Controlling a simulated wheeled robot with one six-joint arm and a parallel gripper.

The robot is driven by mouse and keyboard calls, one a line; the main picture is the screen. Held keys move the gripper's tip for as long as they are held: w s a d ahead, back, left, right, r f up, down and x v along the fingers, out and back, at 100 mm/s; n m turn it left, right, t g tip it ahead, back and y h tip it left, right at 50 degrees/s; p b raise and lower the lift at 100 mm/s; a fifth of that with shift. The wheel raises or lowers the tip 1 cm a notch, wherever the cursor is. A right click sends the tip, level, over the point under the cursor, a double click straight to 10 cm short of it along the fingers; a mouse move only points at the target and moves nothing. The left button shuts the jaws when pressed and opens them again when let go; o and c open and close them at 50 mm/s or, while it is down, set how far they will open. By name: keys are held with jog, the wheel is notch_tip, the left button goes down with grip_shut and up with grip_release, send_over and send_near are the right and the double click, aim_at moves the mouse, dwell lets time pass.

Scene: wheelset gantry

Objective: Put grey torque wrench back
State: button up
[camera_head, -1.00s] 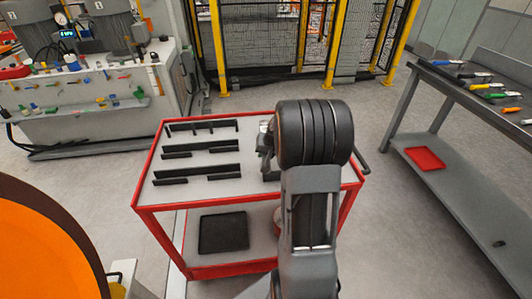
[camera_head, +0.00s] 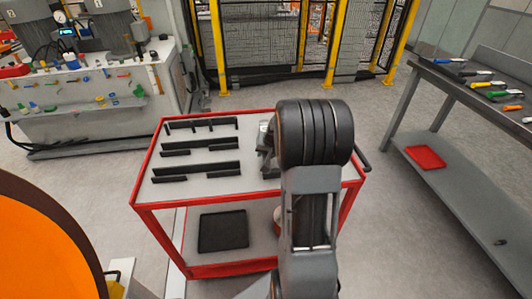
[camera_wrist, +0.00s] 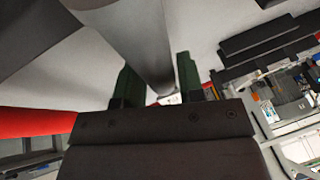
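The grey torque wrench (camera_wrist: 135,40) shows in the wrist view as a smooth grey bar, large at the top and narrowing down between the fingers. The far end of the bar is hidden behind the gripper body. In the head view my arm hides the gripper and the wrench. Black slotted holders (camera_head: 196,170) stand in rows on the red-rimmed trolley (camera_head: 148,205), left of my arm. They also show at the upper right of the wrist view (camera_wrist: 265,42).
A grey workbench (camera_head: 440,85) with several coloured-handled tools stands at the right, with a red tray (camera_head: 426,158) on its lower shelf. A dark tray (camera_head: 223,231) lies on the trolley's lower shelf. An orange disc (camera_head: 40,250) is at the lower left. Yellow-framed fencing (camera_head: 280,45) stands behind.

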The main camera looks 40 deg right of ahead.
jog(key=o, duration=0.4)
jog(key=shift+f, duration=0.1)
jog(key=shift+s, duration=0.1)
jog(key=v, duration=1.4)
jog(key=s+a+n+g+p, duration=0.1)
jog(key=s+a+n, duration=0.2)
jog(key=s+a, duration=0.3)
jog(key=s+a+n+p, duration=0.1)
jog(key=s+a+n, duration=0.3)
jog(key=a, duration=1.2)
jog(key=shift+s+f+g+p, duration=0.2)
jog(key=shift+s+g+p, duration=0.2)
jog(key=shift+s, duration=0.7)
